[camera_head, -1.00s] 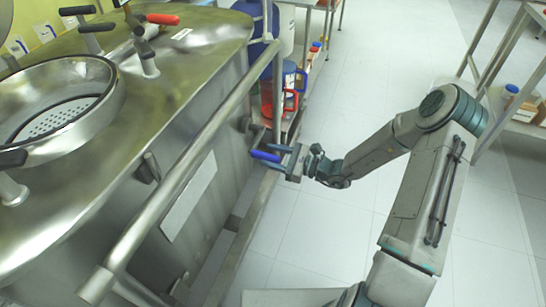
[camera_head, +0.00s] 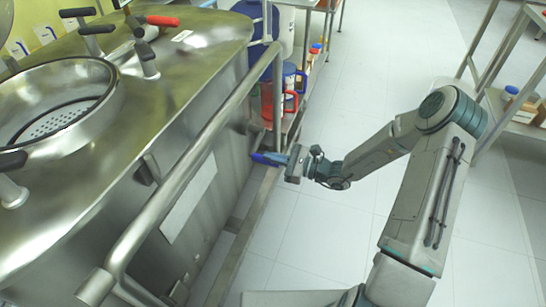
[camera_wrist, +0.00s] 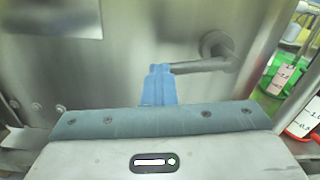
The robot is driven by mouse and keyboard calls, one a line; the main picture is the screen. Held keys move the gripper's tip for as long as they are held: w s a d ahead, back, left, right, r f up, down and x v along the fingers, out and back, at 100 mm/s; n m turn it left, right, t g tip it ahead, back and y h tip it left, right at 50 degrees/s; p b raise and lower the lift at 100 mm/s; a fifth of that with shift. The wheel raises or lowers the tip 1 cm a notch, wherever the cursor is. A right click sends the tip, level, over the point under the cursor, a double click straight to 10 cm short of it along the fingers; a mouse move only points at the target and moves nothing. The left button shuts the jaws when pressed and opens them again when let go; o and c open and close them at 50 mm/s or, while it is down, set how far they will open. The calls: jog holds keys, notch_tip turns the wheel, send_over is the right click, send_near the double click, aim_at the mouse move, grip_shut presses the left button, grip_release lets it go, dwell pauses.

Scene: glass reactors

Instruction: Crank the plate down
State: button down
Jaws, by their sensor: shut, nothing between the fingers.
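A metal crank (camera_wrist: 216,45) sticks out from the side wall of the steel vessel (camera_head: 190,215). In the wrist view its round hub is at upper right, and its bar runs left to the tips of my gripper. My gripper (camera_head: 264,157) is low beside the vessel's right end, its blue fingers pointing at the wall. The fingers (camera_wrist: 159,80) are shut together with nothing between them. Their tips overlap the bar's left end in the wrist view; I cannot tell whether they touch it. A perforated plate (camera_head: 58,118) shows inside the round opening on the vessel's top.
A steel rail (camera_head: 190,150) runs along the vessel's front edge. Behind my gripper, a low shelf holds a red-handled jug (camera_head: 285,100) and a blue container (camera_head: 258,20). Another shelf (camera_head: 515,112) stands at the right. The floor (camera_head: 350,100) between is clear.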

dwell(0.8)
jog(key=c, duration=1.2)
grip_release()
jog(key=p+v, duration=0.3)
jog(key=v, duration=1)
jog(key=shift+s+d, duration=0.1)
jog(key=shift+d, duration=0.3)
